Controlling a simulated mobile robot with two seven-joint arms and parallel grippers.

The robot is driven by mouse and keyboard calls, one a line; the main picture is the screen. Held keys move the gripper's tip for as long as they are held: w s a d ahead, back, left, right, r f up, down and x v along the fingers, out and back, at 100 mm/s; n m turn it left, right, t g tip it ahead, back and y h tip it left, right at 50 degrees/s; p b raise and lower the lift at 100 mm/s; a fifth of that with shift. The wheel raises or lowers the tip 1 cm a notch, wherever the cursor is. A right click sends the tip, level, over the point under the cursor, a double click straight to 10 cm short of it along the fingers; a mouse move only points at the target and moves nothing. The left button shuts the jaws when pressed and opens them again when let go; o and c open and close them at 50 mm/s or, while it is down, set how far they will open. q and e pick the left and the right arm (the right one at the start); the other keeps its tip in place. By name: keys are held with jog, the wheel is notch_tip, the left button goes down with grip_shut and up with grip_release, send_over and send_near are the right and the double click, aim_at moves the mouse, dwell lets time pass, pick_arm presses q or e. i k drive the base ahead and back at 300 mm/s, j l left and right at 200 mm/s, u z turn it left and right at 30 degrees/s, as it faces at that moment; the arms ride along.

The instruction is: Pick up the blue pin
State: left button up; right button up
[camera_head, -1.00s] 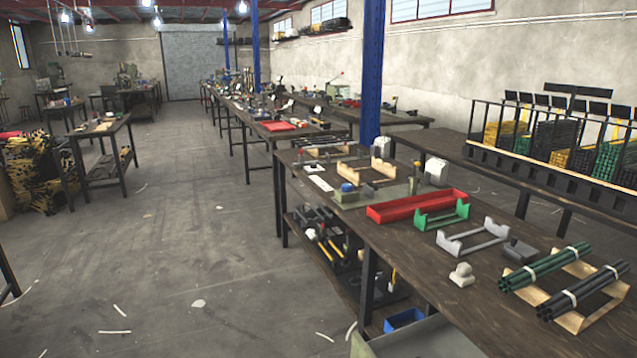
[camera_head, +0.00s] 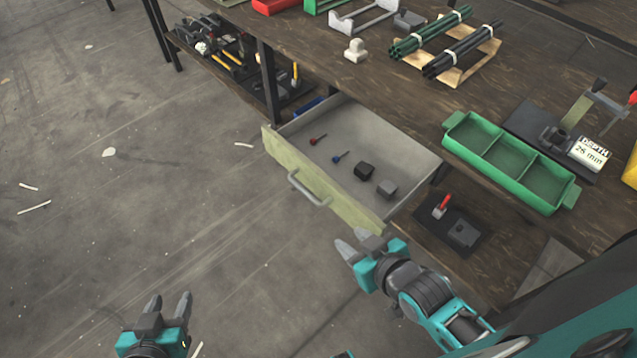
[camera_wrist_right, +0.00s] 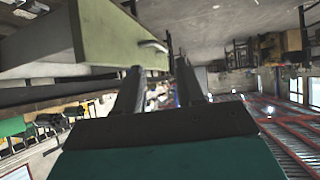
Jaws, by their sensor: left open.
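The blue pin (camera_head: 339,156) lies in the open drawer (camera_head: 375,128), small and dark-shafted with a blue head. A red pin (camera_head: 317,140) lies beside it, up and to the left. My right gripper (camera_head: 357,243) is open and empty, outside the drawer near the right end of its front panel. In the right wrist view its two fingers (camera_wrist_right: 158,90) stand apart with nothing between them, and the drawer front (camera_wrist_right: 115,35) shows above left. My left gripper (camera_head: 168,305) is open and empty, over the floor at the lower left, well away from the drawer.
A black block (camera_head: 364,171) and a grey block (camera_head: 387,188) lie in the drawer, right of the pins. The drawer handle (camera_head: 309,189) sticks out in front. A green three-part tray (camera_head: 508,158) stands on the workbench (camera_head: 430,98).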

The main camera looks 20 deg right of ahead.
aim_at(336, 159)
jog(key=i+z, duration=0.1)
jog(key=z, duration=0.25)
jog(key=i+z, duration=0.15)
jog(key=z, duration=0.25)
